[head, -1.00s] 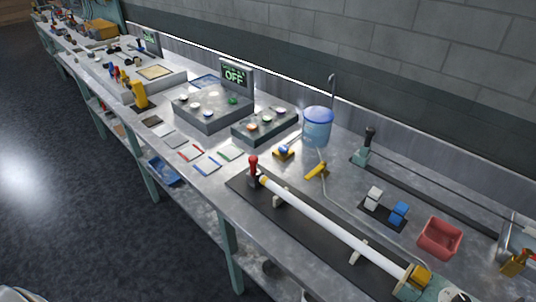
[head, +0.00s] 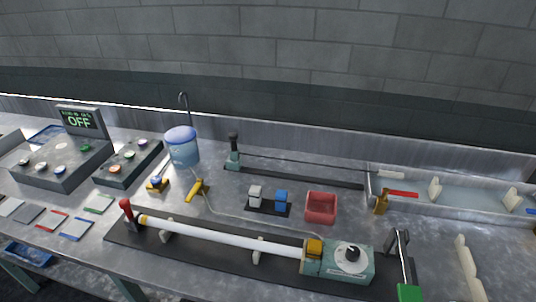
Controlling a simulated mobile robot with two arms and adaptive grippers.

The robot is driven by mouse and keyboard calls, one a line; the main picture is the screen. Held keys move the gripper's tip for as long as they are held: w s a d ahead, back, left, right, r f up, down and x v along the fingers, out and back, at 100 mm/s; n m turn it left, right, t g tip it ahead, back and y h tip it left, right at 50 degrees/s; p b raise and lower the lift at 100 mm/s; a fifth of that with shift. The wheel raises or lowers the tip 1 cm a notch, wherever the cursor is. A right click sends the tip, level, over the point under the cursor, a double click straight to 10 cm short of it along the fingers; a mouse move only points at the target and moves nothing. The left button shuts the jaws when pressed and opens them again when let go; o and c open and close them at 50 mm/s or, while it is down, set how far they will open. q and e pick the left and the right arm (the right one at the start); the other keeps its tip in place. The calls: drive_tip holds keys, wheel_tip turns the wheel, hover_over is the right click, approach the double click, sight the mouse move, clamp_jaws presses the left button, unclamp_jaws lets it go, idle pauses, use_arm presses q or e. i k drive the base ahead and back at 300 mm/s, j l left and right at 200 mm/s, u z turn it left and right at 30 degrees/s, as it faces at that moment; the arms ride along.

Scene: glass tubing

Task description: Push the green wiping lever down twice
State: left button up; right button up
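A lever with a bright green grip (head: 409,293) is at the bottom right of the head view. The grip is partly cut off by the lower picture edge, and a grey post or bracket stands behind it. It is beside the right end of a long dark base plate (head: 200,258). That plate carries a white tube (head: 215,235), a red-topped handle (head: 127,208) and a teal box with a round dial (head: 350,258). Neither of my grippers is in view.
A red bin (head: 321,207), white and blue blocks (head: 281,198) and a blue-lidded jar (head: 182,146) stand behind the tube. A black-handled lever (head: 233,150) is farther back. A shallow trough (head: 460,197) is at right. A display reads OFF (head: 80,121) at left.

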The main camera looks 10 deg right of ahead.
sight(407, 291)
drive_tip(key=z, duration=1.45)
